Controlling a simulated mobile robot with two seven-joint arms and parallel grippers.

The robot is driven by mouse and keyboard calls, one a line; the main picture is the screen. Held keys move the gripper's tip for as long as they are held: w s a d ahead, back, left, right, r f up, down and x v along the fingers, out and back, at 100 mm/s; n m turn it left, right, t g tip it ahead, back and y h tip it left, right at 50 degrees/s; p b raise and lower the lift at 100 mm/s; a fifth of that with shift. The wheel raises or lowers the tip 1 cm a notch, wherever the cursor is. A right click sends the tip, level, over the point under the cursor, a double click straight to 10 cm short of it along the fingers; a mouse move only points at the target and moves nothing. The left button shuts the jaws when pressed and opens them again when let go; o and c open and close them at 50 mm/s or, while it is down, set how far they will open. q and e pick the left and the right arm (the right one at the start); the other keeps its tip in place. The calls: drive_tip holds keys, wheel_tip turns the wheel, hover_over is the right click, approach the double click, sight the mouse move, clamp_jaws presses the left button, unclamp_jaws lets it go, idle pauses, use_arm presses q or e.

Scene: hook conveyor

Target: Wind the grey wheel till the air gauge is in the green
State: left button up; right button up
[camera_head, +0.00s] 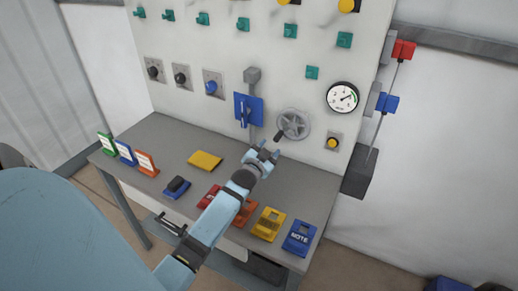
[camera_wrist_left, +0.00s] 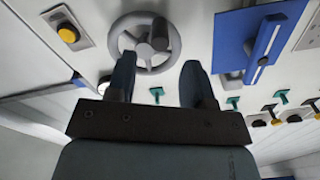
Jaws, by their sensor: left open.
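The grey wheel (camera_head: 293,124) is a spoked handwheel on the white panel, with a dark handle (camera_head: 279,136) sticking out at its lower left. My left gripper (camera_head: 263,153) is open and empty, below and left of the wheel and apart from it. In the left wrist view the wheel (camera_wrist_left: 126,41) shows beyond the two spread fingers (camera_wrist_left: 160,78), its handle end-on. The air gauge (camera_head: 342,97) is a round white dial with a black rim, up and right of the wheel. It has a green band at its right; the needle is too small to read surely.
A blue plate with a lever (camera_head: 248,109) is left of the wheel. A yellow button (camera_head: 333,142) is to its right. Below is a grey bench (camera_head: 150,136) with coloured blocks and small signs. Black and blue knobs (camera_head: 211,86) line the panel's left.

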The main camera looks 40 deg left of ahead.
use_arm(q)
drive_tip(key=v, duration=0.8)
drive_tip(key=shift+s, duration=0.15)
drive_tip(key=s+d+f+g+h, duration=0.1)
drive_tip(key=s+d+g+h, duration=0.1)
drive_tip(key=s+d+g, duration=0.55)
drive_tip(key=s+d+g+h, duration=0.15)
drive_tip(key=s+d, duration=0.25)
drive_tip(key=s, duration=0.7)
drive_tip(key=s+d+f+g+h, duration=0.1)
drive_tip(key=s+d+g, duration=0.45)
drive_tip(key=s, duration=0.45)
drive_tip(key=w+d+f+t+h+p, duration=0.3)
drive_tip(key=w+d+f+t+p, duration=0.2)
drive_tip(key=w+d+t+p, duration=0.1)
drive_tip(key=shift+w+d+f+m+t+p, duration=0.25)
drive_tip(key=shift+d+f+m+t+p, duration=0.15)
drive_tip(key=shift+t+p, duration=0.55)
drive_tip(key=shift+r, duration=0.1)
